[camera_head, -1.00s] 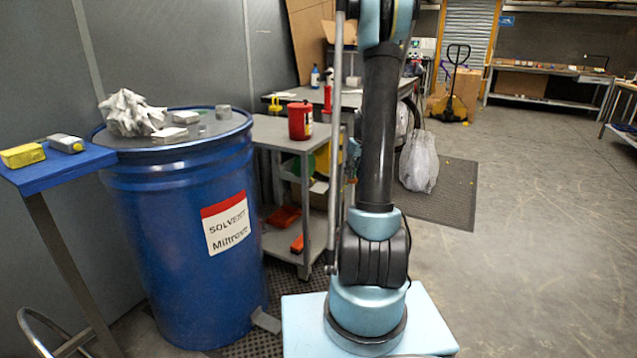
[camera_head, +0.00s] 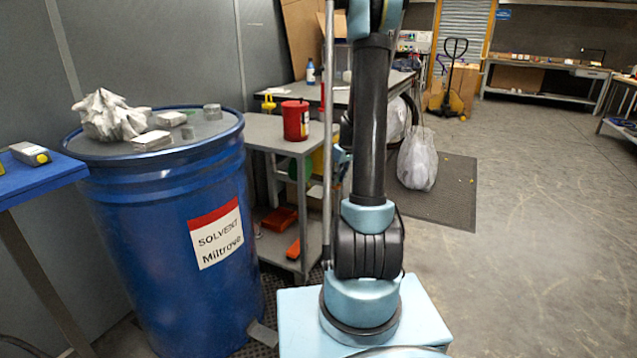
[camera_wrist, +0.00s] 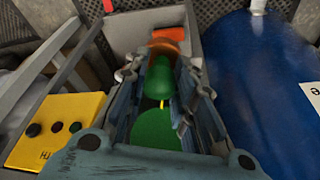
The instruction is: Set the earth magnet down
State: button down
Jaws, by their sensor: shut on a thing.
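My gripper (camera_wrist: 160,68) shows in the wrist view, its two jaws shut on a green thing with a rounded knob and a flat disc, which I take as the earth magnet (camera_wrist: 158,83). A small yellow strip shows between knob and disc. The jaws hide part of its sides. Beyond the jaw tips lie a grey surface and an orange thing (camera_wrist: 168,42); I cannot tell the gap to them. In the head view my arm stands upright in the middle, and the jaws are not clearly visible there.
The blue solvent drum (camera_head: 185,285) stands at left with a grey rag (camera_head: 110,115) and several grey blocks on its lid. A grey cart (camera_head: 260,131) bears a red can (camera_head: 295,121). A yellow button box (camera_wrist: 58,128) is left of the jaws. Open floor lies right.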

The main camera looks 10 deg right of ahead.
jog(key=w+a, duration=0.1)
jog(key=a, duration=0.1)
jog(key=w+a, duration=0.4)
jog(key=a, duration=0.1)
jog(key=shift+f, duration=0.1)
jog(key=shift+s+d+f, duration=0.15)
jog(key=shift+f, duration=1.5)
jog(key=c, duration=1.3)
grip_release()
